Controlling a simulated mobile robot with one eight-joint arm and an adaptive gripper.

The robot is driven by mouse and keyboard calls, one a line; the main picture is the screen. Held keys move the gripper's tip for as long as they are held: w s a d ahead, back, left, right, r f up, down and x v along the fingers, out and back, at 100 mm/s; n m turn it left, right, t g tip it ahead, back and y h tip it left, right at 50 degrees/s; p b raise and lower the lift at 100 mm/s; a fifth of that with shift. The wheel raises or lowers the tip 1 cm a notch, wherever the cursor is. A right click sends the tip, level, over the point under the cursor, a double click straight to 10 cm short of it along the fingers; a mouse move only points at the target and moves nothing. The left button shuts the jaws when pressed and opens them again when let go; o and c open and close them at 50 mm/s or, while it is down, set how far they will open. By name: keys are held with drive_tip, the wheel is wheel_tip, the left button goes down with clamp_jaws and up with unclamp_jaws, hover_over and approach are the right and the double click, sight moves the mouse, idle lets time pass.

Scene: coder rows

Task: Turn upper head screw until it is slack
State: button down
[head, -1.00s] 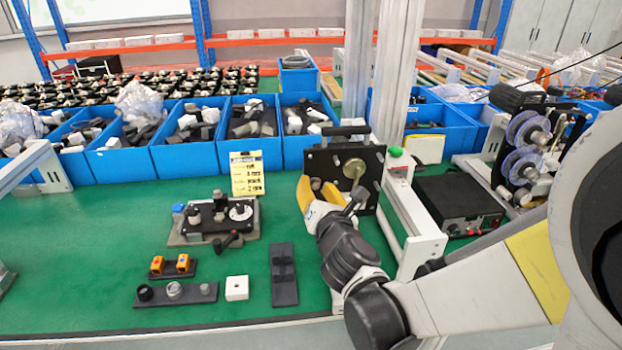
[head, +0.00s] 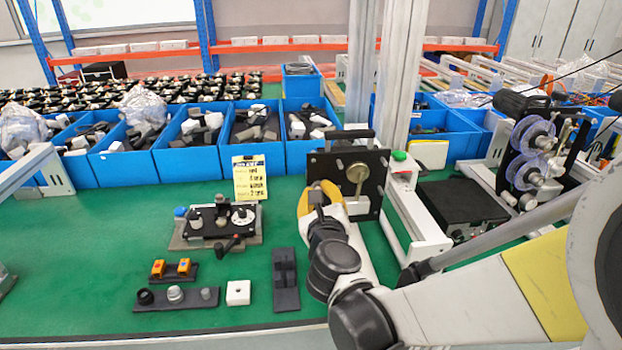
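A black upright plate (head: 374,203) stands on the green bench, right of centre, with a round brass disc (head: 356,172) and several small pegs or screw heads. I cannot tell which of these is the upper head screw. My gripper (head: 318,193), with yellow fingers, is in front of the plate's lower left part. The fingers are apart, with a brownish knob-like piece between them. I cannot tell whether they touch it. My wrist and arm come in from the lower right and hide part of the plate's lower left edge.
A yellow note (head: 249,178) stands left of the plate, behind a small fixture with dials (head: 220,222). Blue bins (head: 182,160) line the back. A white rail frame (head: 418,222) and black box (head: 462,207) are to the right. A dark block (head: 285,280) lies in front.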

drive_tip(key=c, duration=1.5)
unclamp_jaws()
drive_tip(key=shift+o, duration=0.2)
drive_tip(key=m+y, duration=0.1)
drive_tip(key=m, duration=0.3)
drive_tip(key=m+y, duration=0.1)
drive_tip(key=m, duration=0.3)
drive_tip(key=shift+b, duration=0.3)
clamp_jaws()
